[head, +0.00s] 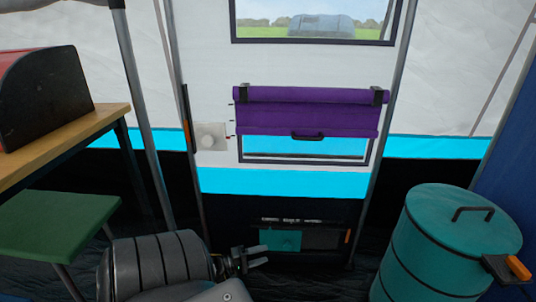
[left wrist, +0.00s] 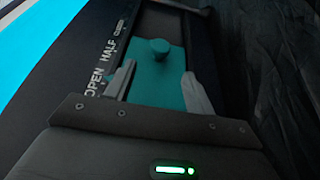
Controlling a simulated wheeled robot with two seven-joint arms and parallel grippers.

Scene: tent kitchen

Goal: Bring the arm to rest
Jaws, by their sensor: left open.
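My left arm comes in low in the head view. Its gripper (head: 262,256) is open and empty, low in front of the dark panel at the bottom of the tent wall. In the left wrist view the two fingers (left wrist: 158,70) stand apart, with a teal slider (left wrist: 157,85) and its round knob (left wrist: 158,47) seen between and beyond them. The fingers do not close on the knob. The teal slider also shows in the head view (head: 280,241), set in a dark frame (head: 325,239). My right gripper is not in view.
A teal lidded bin (head: 430,245) stands at the lower right. A green stool (head: 60,222) and a wooden table (head: 70,145) with a red box (head: 45,95) are at the left. A purple roll-up blind (head: 310,112) hangs on the wall above the panel.

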